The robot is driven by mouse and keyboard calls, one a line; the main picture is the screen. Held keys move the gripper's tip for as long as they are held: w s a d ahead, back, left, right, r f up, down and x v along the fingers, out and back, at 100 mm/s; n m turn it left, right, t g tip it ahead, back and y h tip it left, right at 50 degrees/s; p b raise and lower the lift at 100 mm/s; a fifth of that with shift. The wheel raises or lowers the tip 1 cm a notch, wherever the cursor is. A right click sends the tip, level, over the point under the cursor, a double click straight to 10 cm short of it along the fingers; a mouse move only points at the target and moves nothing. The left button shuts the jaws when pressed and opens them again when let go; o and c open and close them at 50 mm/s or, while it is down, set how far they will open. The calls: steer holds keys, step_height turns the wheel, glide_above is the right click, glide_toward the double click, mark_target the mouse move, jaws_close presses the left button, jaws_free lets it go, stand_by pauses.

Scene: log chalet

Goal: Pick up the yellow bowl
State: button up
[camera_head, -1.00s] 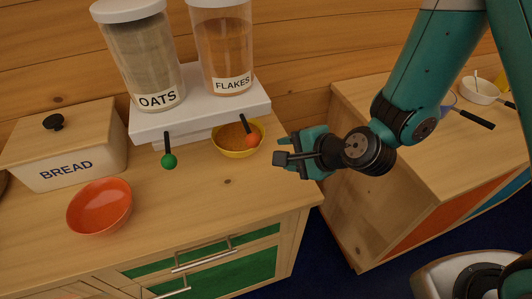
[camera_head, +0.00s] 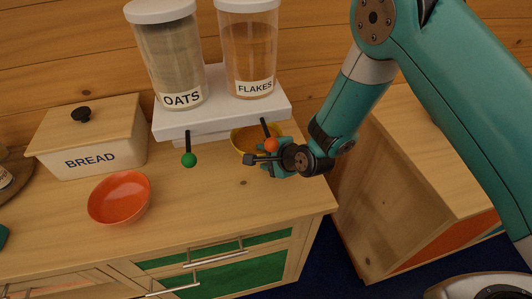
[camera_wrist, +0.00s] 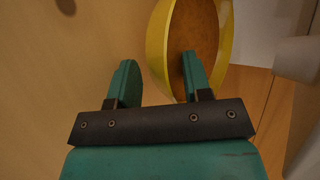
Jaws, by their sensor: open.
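The yellow bowl (camera_head: 241,141) stands on the wooden counter in front of the white riser, partly hidden by my gripper in the head view. In the wrist view the bowl (camera_wrist: 157,45) shows its yellow rim and a brownish inside. My gripper (camera_head: 262,165) is at the bowl's near right side. In the wrist view my gripper (camera_wrist: 160,78) is open, with the bowl's near rim between its two fingers. The right finger overlaps the bowl's inside and the left finger is outside it. I cannot tell whether either finger touches the bowl.
A white riser (camera_head: 225,113) carries the oats jar (camera_head: 170,60) and the flakes jar (camera_head: 249,50). A green knob (camera_head: 189,160) and an orange knob (camera_head: 271,144) hang on dark stems near the bowl. An orange bowl (camera_head: 120,198) and a bread box (camera_head: 88,140) stand left.

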steer(key=shift+w+a+f, duration=0.1)
steer(key=shift+f, duration=0.05)
jaws_close()
